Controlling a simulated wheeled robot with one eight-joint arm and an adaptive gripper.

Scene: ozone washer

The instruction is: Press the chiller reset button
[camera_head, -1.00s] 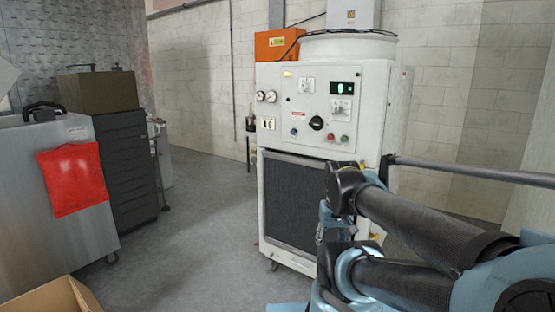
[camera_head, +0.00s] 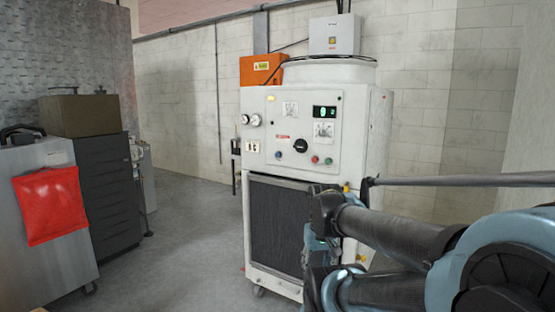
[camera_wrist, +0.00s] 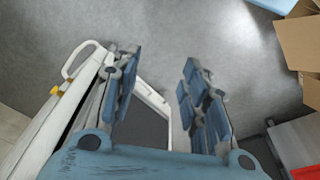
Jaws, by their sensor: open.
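The white chiller cabinet (camera_head: 374,135) stands upright ahead of me in the head view. Its panel carries a black rotary knob (camera_head: 300,145), a blue button (camera_head: 278,155), a red button (camera_head: 315,159) and a green button (camera_head: 328,161). The labels are too small to read, so I cannot tell which is the reset button. My gripper (camera_wrist: 160,92) is open and empty in the wrist view, pointing down toward the floor. The cabinet's white edge shows at the left there. In the head view my arm is in front of the cabinet's lower right, below the buttons.
An orange box (camera_head: 262,69) sits on the cabinet's top left. A grey metal unit with a red bag (camera_head: 50,205) and a dark drawer cabinet (camera_head: 108,190) stand at the left. Cardboard boxes (camera_wrist: 296,40) lie at the wrist view's right. Floor (camera_head: 190,240) left of the chiller is clear.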

